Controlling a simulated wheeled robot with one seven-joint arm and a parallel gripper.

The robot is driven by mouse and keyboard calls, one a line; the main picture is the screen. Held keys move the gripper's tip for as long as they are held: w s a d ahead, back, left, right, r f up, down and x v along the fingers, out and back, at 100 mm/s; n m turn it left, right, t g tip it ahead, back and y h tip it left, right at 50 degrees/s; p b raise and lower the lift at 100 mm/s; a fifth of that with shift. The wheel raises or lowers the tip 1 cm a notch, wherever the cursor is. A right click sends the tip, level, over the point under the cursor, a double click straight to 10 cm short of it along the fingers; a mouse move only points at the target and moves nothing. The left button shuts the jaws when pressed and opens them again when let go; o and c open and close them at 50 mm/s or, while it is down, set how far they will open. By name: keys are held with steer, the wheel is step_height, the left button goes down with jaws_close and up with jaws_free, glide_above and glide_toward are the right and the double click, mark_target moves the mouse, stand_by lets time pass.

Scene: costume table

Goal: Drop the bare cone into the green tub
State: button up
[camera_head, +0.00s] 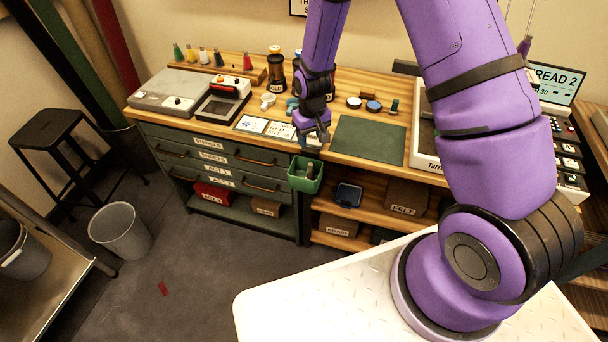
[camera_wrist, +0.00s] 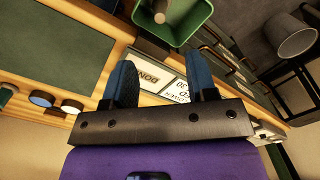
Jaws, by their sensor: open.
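The green tub (camera_head: 306,178) hangs at the front edge of the costume table; it also shows at the top of the wrist view (camera_wrist: 190,32). A plain brown-grey, cone-like piece (camera_head: 310,169), seemingly the bare cone, stands inside the tub, and its pale end shows in the wrist view (camera_wrist: 159,18). My gripper (camera_head: 313,141) is over the table's front edge, just above and behind the tub. In the wrist view my two blue fingers (camera_wrist: 164,80) are spread apart with nothing between them.
Printed cards (camera_head: 265,127) lie left of my gripper, and a dark green mat (camera_head: 368,139) lies to its right. Several coloured cones (camera_head: 204,56) stand on a rack at the back left. Labelled drawers (camera_head: 213,157) are below the table, and a grey bin (camera_head: 121,232) stands on the floor.

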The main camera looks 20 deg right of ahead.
steer(key=shift+r, duration=2.65)
steer(key=s+d+r+t, duration=0.1)
steer(key=s+r, duration=0.2)
steer(key=r, duration=0.6)
steer(key=s+d+r+m+t, duration=0.15)
steer(key=s+r, duration=0.25)
steer(key=r, duration=0.4)
steer(key=s+d+r+n, duration=0.1)
steer(key=s+d+r, duration=0.15)
steer(key=r, duration=0.65)
steer(key=s+r+t, duration=0.1)
steer(key=s+r, duration=0.2)
steer(key=s, duration=0.3)
steer(key=s+d+r+m, duration=0.1)
steer(key=s+r, duration=0.2)
steer(key=s, duration=0.4)
steer(key=s+d+r+t, duration=0.1)
steer(key=s+r, duration=0.3)
steer(key=s, duration=0.3)
steer(key=shift+t, duration=0.35)
steer(key=shift+w, duration=0.15)
